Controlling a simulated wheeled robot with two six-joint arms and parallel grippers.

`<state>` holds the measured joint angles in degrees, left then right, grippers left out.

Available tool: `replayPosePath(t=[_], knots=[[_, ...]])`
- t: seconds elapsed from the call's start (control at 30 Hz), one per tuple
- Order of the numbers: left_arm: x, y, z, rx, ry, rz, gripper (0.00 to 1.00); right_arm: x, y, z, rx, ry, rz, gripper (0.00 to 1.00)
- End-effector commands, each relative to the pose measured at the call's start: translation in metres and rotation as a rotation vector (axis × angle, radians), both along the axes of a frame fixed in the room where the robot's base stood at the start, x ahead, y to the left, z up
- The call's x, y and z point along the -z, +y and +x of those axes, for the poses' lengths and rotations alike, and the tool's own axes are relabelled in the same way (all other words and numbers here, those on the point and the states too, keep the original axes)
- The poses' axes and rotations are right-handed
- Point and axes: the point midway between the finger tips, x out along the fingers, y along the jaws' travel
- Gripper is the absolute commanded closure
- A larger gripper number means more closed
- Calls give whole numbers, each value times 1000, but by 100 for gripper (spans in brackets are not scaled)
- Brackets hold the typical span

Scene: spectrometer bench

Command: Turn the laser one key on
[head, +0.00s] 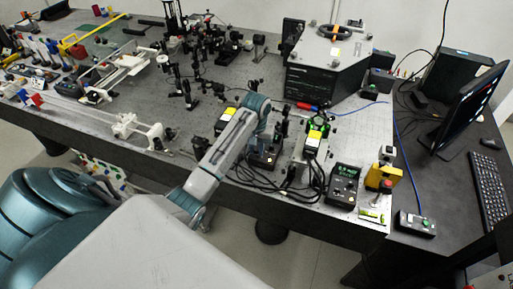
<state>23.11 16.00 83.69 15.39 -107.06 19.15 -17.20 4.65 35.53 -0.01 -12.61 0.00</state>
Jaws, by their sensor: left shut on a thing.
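My left arm reaches over the front of the optics table. Its teal wrist is above a black control box (264,158) near the front edge. My left gripper (266,133) points down at this box; its fingertips are small and mostly hidden by the wrist. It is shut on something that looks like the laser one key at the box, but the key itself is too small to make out. A second black control box (343,185) with a lit green display stands to the right. My right gripper is not in view.
Black cables (290,187) loop along the front edge between the boxes. A yellow box with a red button (383,178) is at the right corner. Dense optics fill the back; a monitor (470,108) and keyboard (489,187) are on the side desk.

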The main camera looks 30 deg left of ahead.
Motion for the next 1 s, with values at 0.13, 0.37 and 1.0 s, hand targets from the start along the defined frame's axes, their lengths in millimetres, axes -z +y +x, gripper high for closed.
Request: replayPosePath(t=[0.13, 0.37, 1.0], knots=[[-1, 0, 0, 72, -2, 1, 100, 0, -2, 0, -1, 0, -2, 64], [-1, 0, 1, 133, -2, 1, 100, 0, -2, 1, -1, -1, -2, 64], [-1, 0, 1, 146, -2, 1, 58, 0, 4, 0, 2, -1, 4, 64]])
